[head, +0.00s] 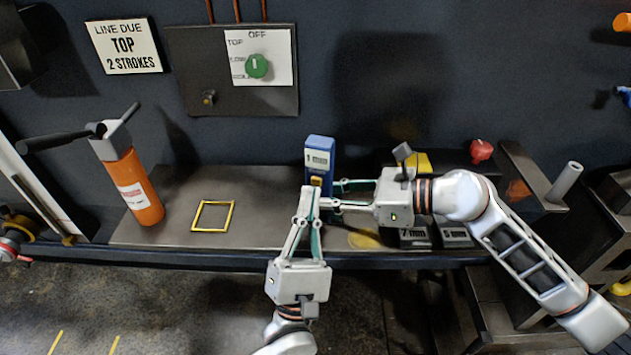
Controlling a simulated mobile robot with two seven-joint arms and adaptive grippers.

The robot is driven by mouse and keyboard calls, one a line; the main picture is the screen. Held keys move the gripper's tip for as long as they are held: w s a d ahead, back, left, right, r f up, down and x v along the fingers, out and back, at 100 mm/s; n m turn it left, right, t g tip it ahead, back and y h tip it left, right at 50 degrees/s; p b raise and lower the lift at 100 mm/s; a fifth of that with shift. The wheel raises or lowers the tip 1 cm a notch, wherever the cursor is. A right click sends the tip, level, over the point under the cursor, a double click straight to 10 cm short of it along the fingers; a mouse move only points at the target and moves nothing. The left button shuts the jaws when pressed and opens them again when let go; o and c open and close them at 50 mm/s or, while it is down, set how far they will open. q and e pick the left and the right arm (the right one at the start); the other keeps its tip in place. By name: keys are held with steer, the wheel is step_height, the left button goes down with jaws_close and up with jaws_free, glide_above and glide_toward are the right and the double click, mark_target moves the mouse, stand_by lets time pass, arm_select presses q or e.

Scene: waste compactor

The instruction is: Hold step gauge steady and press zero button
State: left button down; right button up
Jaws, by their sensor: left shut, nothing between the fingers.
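The blue step gauge (319,146) stands upright on the grey bench, with a pale display reading 1 mm and a yellow button (316,180) below it. My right gripper (333,195) comes in from the right with its fingers on either side of the gauge's lower part, one behind and one in front. It looks shut on the gauge. My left gripper (310,190) comes up from below, shut and empty. Its tips are at the gauge's front, just below the button. Whether they touch is unclear. They hide the gauge's lower front.
An orange cylinder with a black handle (139,190) stands at the left. A yellow square outline (213,216) lies on the clear bench (258,190). Behind is a panel with a green knob (257,66). Marked blocks (456,235) and a red knob (481,150) are at right.

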arm_select(q)
steer(key=shift+w+d, duration=0.1)
steer(key=shift+w, duration=0.2)
steer(key=shift+w+r, duration=0.4)
stand_by(1.6)
steer(key=shift+s+f, duration=0.1)
steer(key=shift+s, duration=0.05)
stand_by(0.5)
steer(key=shift+s+f, duration=0.25)
steer(key=shift+s, duration=0.25)
steer(key=shift+s+a, duration=0.3)
steer(key=shift+s, duration=0.6)
steer(key=shift+s+a, duration=0.25)
steer(key=shift+s, duration=0.6)
steer(key=shift+a+h, duration=0.1)
steer(key=shift+h, duration=0.2)
